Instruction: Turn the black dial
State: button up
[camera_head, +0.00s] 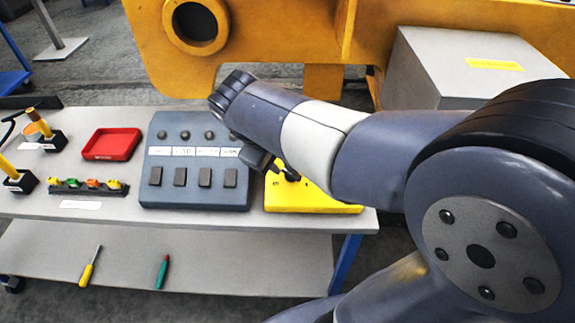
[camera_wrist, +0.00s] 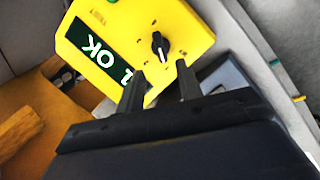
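The black dial (camera_wrist: 160,46) is a small pointed knob with a pale mark on the face of a yellow box (camera_wrist: 186,28). A dark green label (camera_wrist: 100,58) with white lettering that includes "OK" is beside it. In the wrist view my gripper (camera_wrist: 160,69) is open, its two black fingers spread and empty. The dial lies just beyond the fingertips, between their lines, and appears apart from them. In the head view the yellow box (camera_head: 318,198) sits at the bench's right end. My arm covers much of the box, and the dial is not clearly distinguishable there.
A grey-blue panel (camera_head: 195,199) with several switches and knobs stands left of the box. Farther left are a red tray (camera_head: 111,143) and a rack of small coloured parts (camera_head: 88,186). Two screwdrivers lie on the lower shelf (camera_head: 210,255). Large yellow machinery (camera_head: 262,35) stands behind the bench.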

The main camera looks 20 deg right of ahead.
aim_at(291, 175)
jog(key=x, duration=0.9)
jog(key=shift+c, duration=0.3)
jog(key=c, duration=0.5)
jog(key=shift+c, duration=0.2)
jog(key=shift+m, duration=0.4)
jog(key=m+y+b, duration=0.1)
jog(key=m+b, duration=0.1)
jog(key=m, duration=0.3)
jog(key=shift+d+g, duration=0.15)
jog(key=shift+g, duration=0.25)
jog(key=m+y, duration=0.1)
jog(key=m, duration=0.1)
jog(key=m+b, duration=0.1)
jog(key=m, duration=0.2)
jog(key=shift+d+y, duration=0.1)
jog(key=shift+y, duration=0.3)
jog(key=shift+m, duration=0.3)
